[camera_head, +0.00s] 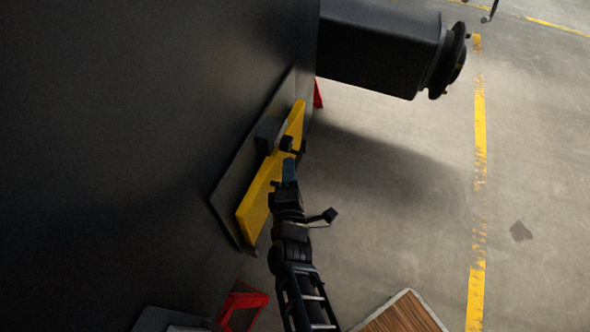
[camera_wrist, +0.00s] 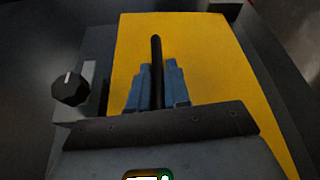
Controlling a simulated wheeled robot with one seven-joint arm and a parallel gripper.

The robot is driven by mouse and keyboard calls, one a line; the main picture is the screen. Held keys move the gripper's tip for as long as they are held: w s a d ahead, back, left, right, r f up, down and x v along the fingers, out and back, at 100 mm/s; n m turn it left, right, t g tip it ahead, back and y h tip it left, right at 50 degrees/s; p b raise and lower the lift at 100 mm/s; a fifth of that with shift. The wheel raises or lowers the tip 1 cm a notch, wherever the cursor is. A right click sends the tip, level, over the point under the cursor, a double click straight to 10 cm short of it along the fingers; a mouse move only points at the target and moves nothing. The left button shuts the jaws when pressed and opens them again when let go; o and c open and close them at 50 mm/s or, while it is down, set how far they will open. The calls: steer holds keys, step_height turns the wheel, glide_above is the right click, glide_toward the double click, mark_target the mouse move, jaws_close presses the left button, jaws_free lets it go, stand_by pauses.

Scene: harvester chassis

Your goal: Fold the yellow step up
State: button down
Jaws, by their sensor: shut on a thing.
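The yellow step (camera_head: 262,185) is a long flat panel on a dark mounting plate (camera_head: 228,190) against the dark chassis wall. It stands at a slant in the head view; its exact angle is hard to tell. In the wrist view the yellow step (camera_wrist: 215,60) fills the background behind the fingers. My gripper (camera_head: 289,162) is at the step's right side, near its middle. In the wrist view my gripper (camera_wrist: 156,70) has its blue fingers shut on a thin black bar (camera_wrist: 156,48) in front of the yellow surface. Where the bar joins the step is hidden.
The dark chassis wall (camera_head: 130,130) fills the left. A thick black beam (camera_head: 380,45) juts out above the step. A red stand (camera_head: 242,305) and a wooden board (camera_head: 405,315) are at the bottom. Concrete floor (camera_head: 400,190) to the right is mostly clear. A black knob (camera_wrist: 70,89) sits left of the step.

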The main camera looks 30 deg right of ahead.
steer(key=shift+w+a+r+n, duration=0.25)
steer(key=shift+w+a+n, duration=0.05)
steer(key=shift+w, duration=0.1)
steer(key=c, duration=1.4)
jaws_free()
steer(key=shift+c, duration=0.2)
steer(key=v, duration=0.7)
steer(key=shift+s+a, duration=0.15)
steer(key=shift+s, duration=0.25)
